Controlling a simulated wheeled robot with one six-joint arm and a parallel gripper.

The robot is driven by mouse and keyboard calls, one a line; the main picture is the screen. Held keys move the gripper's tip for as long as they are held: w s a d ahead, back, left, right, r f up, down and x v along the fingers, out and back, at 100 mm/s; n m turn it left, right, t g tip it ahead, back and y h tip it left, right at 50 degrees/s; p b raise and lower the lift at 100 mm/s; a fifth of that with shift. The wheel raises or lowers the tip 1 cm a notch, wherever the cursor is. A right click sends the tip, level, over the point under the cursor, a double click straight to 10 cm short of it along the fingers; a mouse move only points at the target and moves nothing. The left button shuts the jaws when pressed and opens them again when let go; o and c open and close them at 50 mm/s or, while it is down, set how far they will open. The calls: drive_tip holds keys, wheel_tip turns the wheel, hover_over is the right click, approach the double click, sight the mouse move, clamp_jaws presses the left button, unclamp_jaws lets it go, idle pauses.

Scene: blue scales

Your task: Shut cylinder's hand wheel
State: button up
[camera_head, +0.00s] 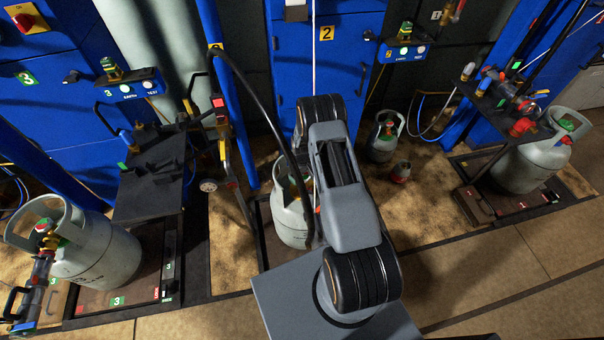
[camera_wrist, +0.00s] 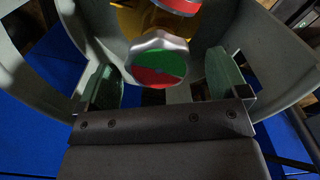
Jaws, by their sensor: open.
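In the wrist view, a silver scalloped hand wheel (camera_wrist: 158,62) with a green and red face lies between the two fingers of my gripper (camera_wrist: 163,72). The fingers are open, with visible gaps on both sides of the wheel. The grey-green cylinder collar (camera_wrist: 262,50) curves around the wheel and fingers. A brass-coloured valve part (camera_wrist: 128,20) shows behind the wheel. In the head view, a grey cylinder (camera_head: 289,222) stands behind my arm. My arm hides part of it, and the wheel and gripper cannot be made out there.
A cylinder with a hose coupling (camera_head: 95,252) stands at left on scale 3. Another cylinder (camera_head: 530,165) is at right. A dark table (camera_head: 150,195) stands left of my arm. A black hose (camera_head: 262,115) hangs close to my arm. The floor at lower right is clear.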

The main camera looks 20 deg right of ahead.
drive_tip(key=shift+c, duration=0.2)
drive_tip(key=c, duration=0.9)
